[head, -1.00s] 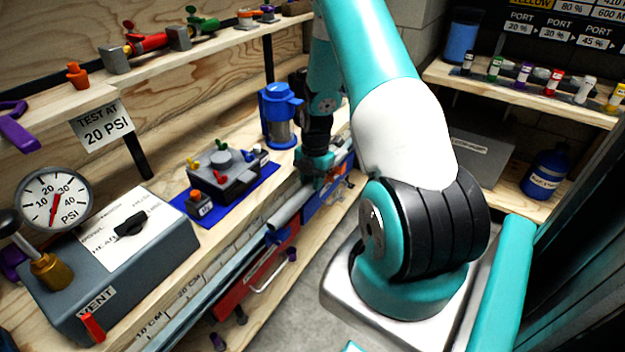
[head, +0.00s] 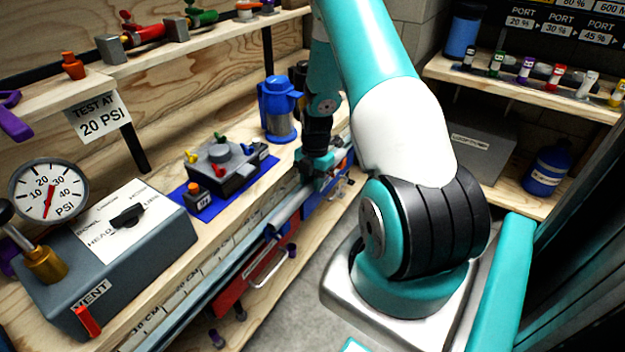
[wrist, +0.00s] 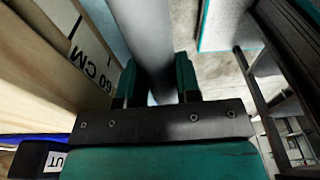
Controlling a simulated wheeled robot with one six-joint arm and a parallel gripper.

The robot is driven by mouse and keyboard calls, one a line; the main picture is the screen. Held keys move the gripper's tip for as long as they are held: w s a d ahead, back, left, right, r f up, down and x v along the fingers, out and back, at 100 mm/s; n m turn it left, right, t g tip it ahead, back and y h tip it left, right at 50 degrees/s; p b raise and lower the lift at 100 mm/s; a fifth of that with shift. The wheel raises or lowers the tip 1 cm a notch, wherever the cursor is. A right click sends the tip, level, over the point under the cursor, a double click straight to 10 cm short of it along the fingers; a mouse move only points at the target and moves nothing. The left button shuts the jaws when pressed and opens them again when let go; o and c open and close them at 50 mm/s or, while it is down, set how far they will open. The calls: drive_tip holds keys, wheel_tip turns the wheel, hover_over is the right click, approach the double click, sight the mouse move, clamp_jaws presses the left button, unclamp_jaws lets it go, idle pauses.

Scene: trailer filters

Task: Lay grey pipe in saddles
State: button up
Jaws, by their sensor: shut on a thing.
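My gripper (head: 318,168) is low at the front edge of the wooden bench, beyond the blue-and-grey filter stand's near end of the bench. In the wrist view its two teal fingers (wrist: 155,85) are shut on the grey pipe (wrist: 150,35), one on each side. The pipe runs away between them. In the head view the grey pipe (head: 287,210) shows along the bench's front edge, near my gripper. My arm hides part of the bench's far end.
A pressure gauge (head: 48,190) and grey test box (head: 130,245) stand on the near bench. A grey block on a blue mat (head: 205,205) and a blue filter housing (head: 280,110) stand behind the pipe. A red tool with a handle (head: 265,268) is below the edge.

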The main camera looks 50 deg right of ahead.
drive_tip(key=shift+f+b, duration=0.45)
drive_tip(key=shift+f, duration=0.25)
drive_tip(key=o, duration=1)
drive_tip(key=r, duration=0.5)
drive_tip(key=d+r, duration=0.1)
drive_tip(key=r, duration=0.5)
drive_tip(key=d+r, duration=0.1)
drive_tip(key=r, duration=0.5)
drive_tip(key=shift+w+r, duration=0.1)
drive_tip(key=shift+r, duration=0.05)
